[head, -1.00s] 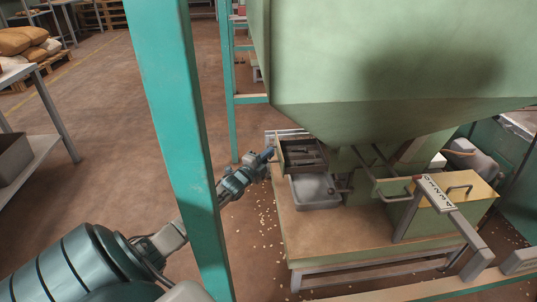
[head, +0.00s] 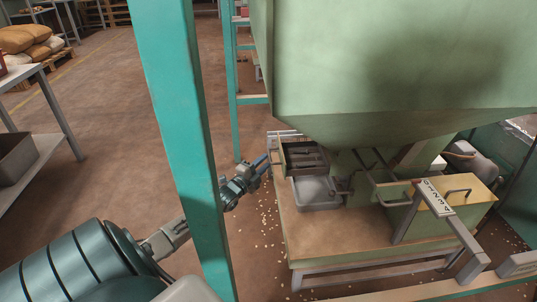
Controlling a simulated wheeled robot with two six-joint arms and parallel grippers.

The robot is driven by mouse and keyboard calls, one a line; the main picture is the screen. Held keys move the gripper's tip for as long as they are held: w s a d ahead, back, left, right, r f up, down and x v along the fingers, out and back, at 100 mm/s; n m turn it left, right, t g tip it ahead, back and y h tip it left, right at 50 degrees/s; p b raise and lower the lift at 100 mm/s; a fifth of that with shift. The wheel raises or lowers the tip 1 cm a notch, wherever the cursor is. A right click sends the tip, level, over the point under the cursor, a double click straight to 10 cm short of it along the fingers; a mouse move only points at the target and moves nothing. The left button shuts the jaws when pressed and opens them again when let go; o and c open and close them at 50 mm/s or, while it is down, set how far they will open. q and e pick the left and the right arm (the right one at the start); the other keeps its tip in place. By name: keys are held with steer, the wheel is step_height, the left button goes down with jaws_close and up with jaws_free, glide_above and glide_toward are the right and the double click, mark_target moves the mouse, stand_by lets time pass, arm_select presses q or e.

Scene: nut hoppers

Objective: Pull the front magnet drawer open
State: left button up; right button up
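The drawer (head: 304,156), a dark open-topped box with bars across it, sticks out to the left under the green hopper (head: 390,60). I take it for the front magnet drawer, and it looks pulled out. My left gripper (head: 263,161) is just left of the drawer's outer end. Its two blue fingers look spread, with nothing seen between them, and a small gap seems to lie between them and the drawer. The drawer's handle cannot be made out.
A grey tray (head: 318,194) sits below the drawer on the brown-topped stand (head: 330,238). A teal post (head: 185,130) stands in front of my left arm. A yellow-lidded box (head: 455,190) and a lettered grey bar (head: 437,199) are at right. Nuts lie scattered on the floor.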

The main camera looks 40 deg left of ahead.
arm_select(q)
steer(key=s+p, duration=0.2)
steer(key=s, duration=0.4)
steer(key=shift+s+d+f, duration=0.15)
steer(key=shift+d+f, duration=0.1)
steer(key=shift+f, duration=0.1)
steer(key=shift+s, duration=0.1)
